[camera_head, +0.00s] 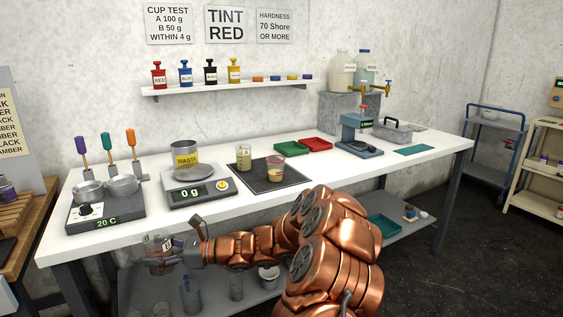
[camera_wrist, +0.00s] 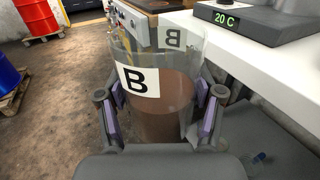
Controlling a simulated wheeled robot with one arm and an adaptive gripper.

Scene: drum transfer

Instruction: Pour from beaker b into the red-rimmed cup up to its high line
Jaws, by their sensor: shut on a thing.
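Beaker b (camera_wrist: 160,120) is a clear beaker with a black B on a white label, about half full of brown liquid in the wrist view. My gripper (camera_wrist: 158,112) is shut on it, a purple-padded finger on either side. In the head view beaker b (camera_head: 157,253) looks roughly upright, held off the table's front edge at left, below the top; my gripper (camera_head: 178,252) is partly hidden there. The red-rimmed cup (camera_head: 275,168) stands on the dark mat (camera_head: 263,184), with pale contents low inside. Its level lines are too small to read.
A clear beaker with yellowish contents (camera_head: 244,158) stands left of the cup. A hot plate (camera_head: 104,212) reads 20 C. The front-right tabletop is clear.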

